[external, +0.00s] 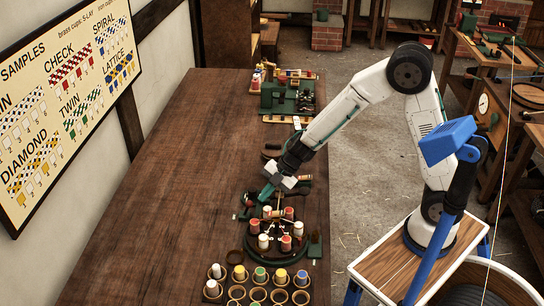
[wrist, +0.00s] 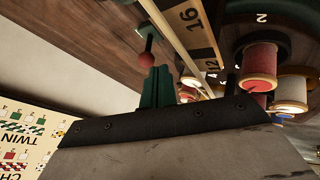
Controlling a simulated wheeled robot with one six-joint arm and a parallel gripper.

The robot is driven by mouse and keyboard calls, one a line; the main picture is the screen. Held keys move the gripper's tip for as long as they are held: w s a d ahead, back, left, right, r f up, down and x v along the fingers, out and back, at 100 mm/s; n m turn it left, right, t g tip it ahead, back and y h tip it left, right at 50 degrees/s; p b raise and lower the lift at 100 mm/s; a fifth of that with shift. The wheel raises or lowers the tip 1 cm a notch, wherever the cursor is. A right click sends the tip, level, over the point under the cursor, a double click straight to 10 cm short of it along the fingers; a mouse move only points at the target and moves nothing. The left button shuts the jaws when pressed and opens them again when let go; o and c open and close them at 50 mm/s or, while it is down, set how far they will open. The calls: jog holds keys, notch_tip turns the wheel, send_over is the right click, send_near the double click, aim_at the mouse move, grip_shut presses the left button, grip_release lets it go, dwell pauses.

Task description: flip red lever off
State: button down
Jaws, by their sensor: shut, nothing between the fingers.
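The red lever is a dark stick with a round red knob (wrist: 146,61), standing out from a small green base in the wrist view. In the external view a small red knob (external: 249,202) shows at the left of the round bobbin stand. My gripper (external: 265,195) has teal fingers and points down beside that knob. In the wrist view its closed fingers (wrist: 157,87) are just below the knob in the picture, close to it. I cannot tell whether they touch. Nothing is held between them.
A round stand with red and white bobbins (external: 286,243) is close to my gripper; a red bobbin (wrist: 259,66) is at right in the wrist view. A rack of coloured bobbins (external: 260,274) stands nearer the camera. The wooden table (external: 165,200) is bare to the left.

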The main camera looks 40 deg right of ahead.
jog(key=shift+x, duration=1.15)
jog(key=shift+w+a+r, duration=0.4)
jog(key=shift+w+a, duration=0.05)
jog(key=shift+w+a+r, duration=0.35)
jog(key=shift+w+a, duration=0.2)
jog(key=shift+w+a+r, duration=0.2)
jog(key=shift+w+a, duration=1.2)
notch_tip(320, 180, up, 10)
jog(key=w+d, duration=0.1)
jog(key=w, duration=0.1)
jog(key=shift+w+d+f, duration=0.2)
jog(key=shift+d, duration=0.2)
